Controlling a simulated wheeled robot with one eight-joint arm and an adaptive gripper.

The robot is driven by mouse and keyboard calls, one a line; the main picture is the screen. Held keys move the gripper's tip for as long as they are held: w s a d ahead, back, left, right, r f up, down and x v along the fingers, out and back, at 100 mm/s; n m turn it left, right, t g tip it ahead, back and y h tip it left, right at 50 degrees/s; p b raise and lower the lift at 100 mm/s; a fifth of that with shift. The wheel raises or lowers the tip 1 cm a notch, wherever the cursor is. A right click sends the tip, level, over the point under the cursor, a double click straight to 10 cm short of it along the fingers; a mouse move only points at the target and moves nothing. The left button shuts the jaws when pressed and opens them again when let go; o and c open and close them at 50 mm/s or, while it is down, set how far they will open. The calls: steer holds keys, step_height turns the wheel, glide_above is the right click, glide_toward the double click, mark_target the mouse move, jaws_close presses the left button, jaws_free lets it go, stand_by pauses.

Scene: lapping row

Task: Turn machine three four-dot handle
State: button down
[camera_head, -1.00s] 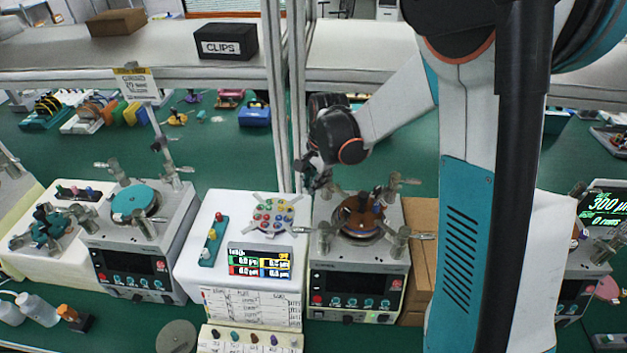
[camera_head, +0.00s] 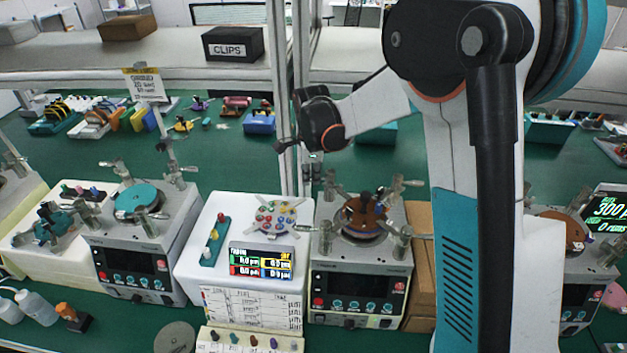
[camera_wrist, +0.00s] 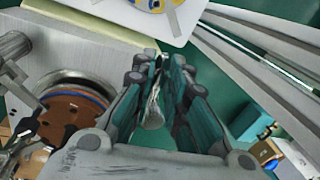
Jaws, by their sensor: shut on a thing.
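Machine three, taken as the one with the brown disc (camera_head: 362,216), stands right of the white box, with clear upright handles around its top. Its disc and grey housing also show at left in the wrist view (camera_wrist: 75,118). My gripper (camera_wrist: 160,95) is beside the disc, over the green bench behind the machine. Its teal-lined fingers are shut on a pale, clear handle-like piece (camera_wrist: 153,112). I cannot read any dots on it or tell whether it is still joined to the machine. In the head view my wrist is above the machine's rear left corner; the fingertips are unclear.
A white box (camera_head: 190,262) with a coloured-dot plate (camera_head: 277,218) and a display stands left of the machine. A teal-disc machine (camera_head: 140,202) is further left. A metal upright (camera_head: 288,100) rises close to my wrist. A cardboard box (camera_head: 420,255) is at right.

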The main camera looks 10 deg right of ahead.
steer(key=shift+w+m+b, duration=0.3)
steer(key=shift+w+m, duration=0.25)
steer(key=shift+m, duration=0.45)
steer(key=shift+d, duration=0.1)
steer(key=c, duration=1.6)
jaws_free()
steer(key=shift+r, duration=0.15)
steer(key=r, duration=0.3)
steer(key=s+r, duration=0.1)
steer(key=r, duration=0.3)
steer(key=s+r, duration=0.1)
steer(key=r, duration=0.3)
steer(key=shift+a+r, duration=0.25)
steer(key=shift+a, duration=0.15)
steer(key=shift+s, duration=0.1)
